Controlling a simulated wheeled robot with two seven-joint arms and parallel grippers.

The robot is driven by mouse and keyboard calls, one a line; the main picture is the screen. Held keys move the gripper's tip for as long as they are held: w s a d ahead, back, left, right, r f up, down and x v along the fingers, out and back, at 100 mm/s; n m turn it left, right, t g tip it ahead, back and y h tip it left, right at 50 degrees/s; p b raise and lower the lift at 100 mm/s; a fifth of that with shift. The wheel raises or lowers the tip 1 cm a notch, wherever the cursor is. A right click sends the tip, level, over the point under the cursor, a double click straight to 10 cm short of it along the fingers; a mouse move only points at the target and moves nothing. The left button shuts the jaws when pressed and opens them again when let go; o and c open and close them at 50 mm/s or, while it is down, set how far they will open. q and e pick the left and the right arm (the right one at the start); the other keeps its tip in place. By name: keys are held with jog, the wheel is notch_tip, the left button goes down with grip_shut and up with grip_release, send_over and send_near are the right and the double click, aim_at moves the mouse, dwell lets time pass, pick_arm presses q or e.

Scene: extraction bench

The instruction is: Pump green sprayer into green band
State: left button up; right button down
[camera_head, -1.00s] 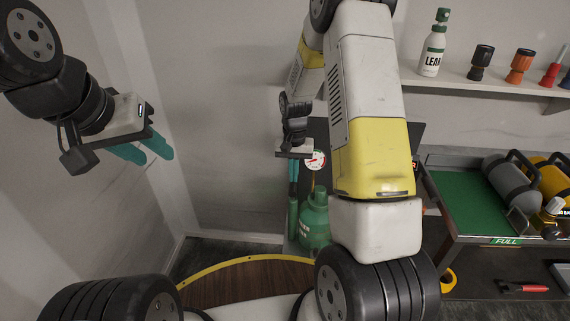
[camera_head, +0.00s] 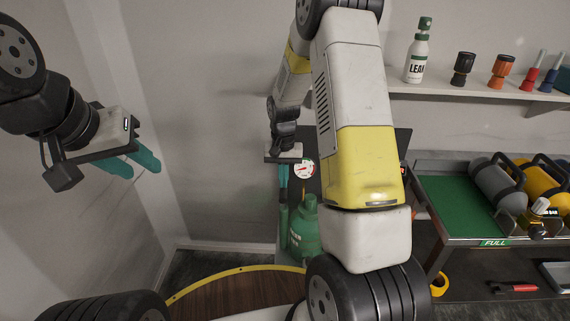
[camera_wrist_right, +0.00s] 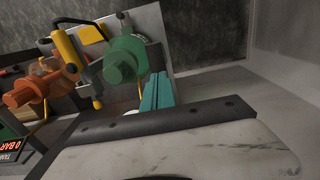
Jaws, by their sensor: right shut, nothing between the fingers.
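The green sprayer (camera_head: 306,236) is a green bottle standing past my right arm, partly hidden by it. A round white gauge (camera_head: 303,168) with a red needle shows above it; its bands are too small to read. The wrist view shows a green sprayer body (camera_wrist_right: 125,58) with a yellow handle (camera_wrist_right: 66,46) beside it. My right gripper (camera_head: 283,185) points down, shut and empty, just left of the bottle; its teal fingers (camera_wrist_right: 155,93) also show in the wrist view. I cannot tell if they touch the sprayer. My left gripper (camera_head: 133,165) is empty in the air at left, its fingers apart.
An orange sprayer (camera_wrist_right: 30,92) and a red 0 BAR display (camera_wrist_right: 14,149) are left in the wrist view. A green-topped bench (camera_head: 450,205) marked FULL holds grey (camera_head: 492,183) and yellow cylinders at right. A shelf above holds a LEAK bottle (camera_head: 417,62).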

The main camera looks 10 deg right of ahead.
aim_at(284, 192)
dwell(0.7)
dwell(1.4)
dwell(1.0)
dwell(1.4)
dwell(1.0)
jog(key=shift+f, duration=2.65)
jog(key=shift+r, duration=2.7)
